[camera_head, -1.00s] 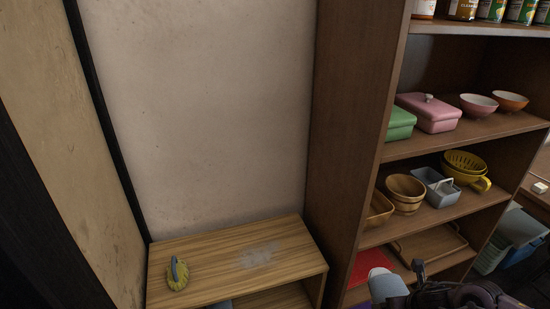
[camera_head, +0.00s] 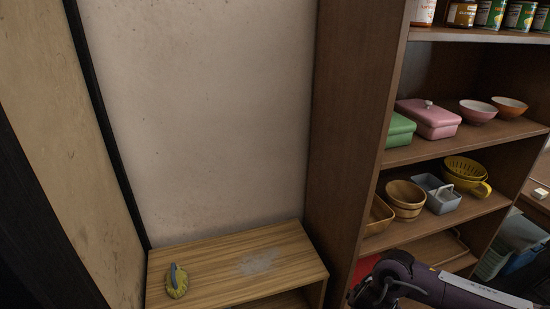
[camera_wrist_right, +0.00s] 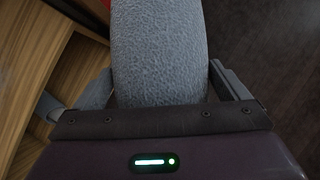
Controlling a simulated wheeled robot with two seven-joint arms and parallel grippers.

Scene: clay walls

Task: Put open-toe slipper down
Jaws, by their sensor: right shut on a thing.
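The open-toe slipper (camera_wrist_right: 158,45), grey-blue and textured, fills the upper middle of the right wrist view. My right gripper (camera_wrist_right: 162,82) is shut on it, one finger on each side. Only part of the slipper shows; its far end is cut off by the top edge. In the head view my right arm shows at the lower right, but its gripper and the slipper are out of that picture. A similar grey-blue piece (camera_wrist_right: 48,106) lies at the left of the wrist view, by the wood; I cannot tell what it is. My left gripper is not in view.
Dark floor (camera_wrist_right: 270,40) shows at the right in the wrist view.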

